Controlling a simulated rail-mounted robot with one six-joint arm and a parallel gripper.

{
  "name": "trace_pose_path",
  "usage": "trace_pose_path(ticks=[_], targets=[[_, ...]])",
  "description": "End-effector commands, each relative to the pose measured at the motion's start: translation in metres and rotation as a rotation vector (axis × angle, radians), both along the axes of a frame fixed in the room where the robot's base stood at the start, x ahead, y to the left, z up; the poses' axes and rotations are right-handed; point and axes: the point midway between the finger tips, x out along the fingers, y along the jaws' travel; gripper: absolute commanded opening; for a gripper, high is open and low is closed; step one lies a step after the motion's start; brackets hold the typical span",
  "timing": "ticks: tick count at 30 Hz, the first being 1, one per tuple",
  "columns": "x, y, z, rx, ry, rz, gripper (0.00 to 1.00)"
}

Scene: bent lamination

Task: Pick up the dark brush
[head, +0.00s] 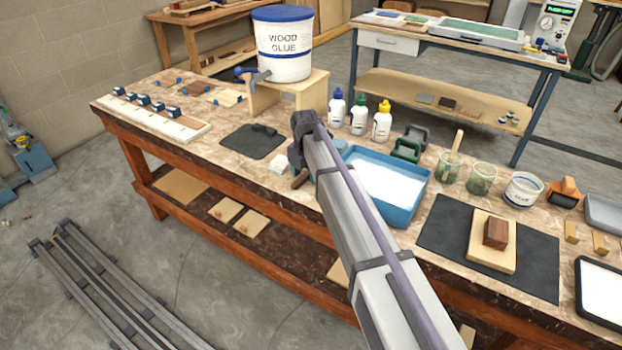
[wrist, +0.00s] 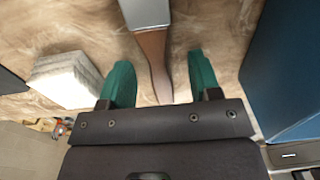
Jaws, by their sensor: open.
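The brush (wrist: 153,52) lies on the worktable, with a brown wooden handle and a grey metal ferrule (wrist: 145,14) at the top edge of the wrist view. Its bristles are out of that view. My gripper (wrist: 161,75) is open, with one green-tipped finger on each side of the handle and visible gaps on both sides. In the head view a short brown piece of handle (head: 300,179) shows beside the end of my arm, which hides most of the brush and the fingers.
A white block or stack (wrist: 62,78) lies left of the brush, and a blue tray (wrist: 290,60) stands to its right. A dark mat (head: 252,141), several glue bottles (head: 381,122) and a wood glue bucket (head: 284,60) are also nearby.

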Motion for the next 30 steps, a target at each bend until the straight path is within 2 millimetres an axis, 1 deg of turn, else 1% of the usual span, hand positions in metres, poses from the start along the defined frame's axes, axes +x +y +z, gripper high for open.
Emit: trace_pose_path(ticks=[2,19,26,29,30], targets=[[0.0,0.0,0.002,0.0,0.0,0.0,0.57],[0.0,0.0,0.002,0.0,0.0,0.0,0.03],[0.0,0.0,0.004,0.0,0.0,0.0,0.03],[0.0,0.0,0.015,0.0,0.0,0.0,0.03],[0.0,0.0,0.022,0.0,0.0,0.0,0.03]])
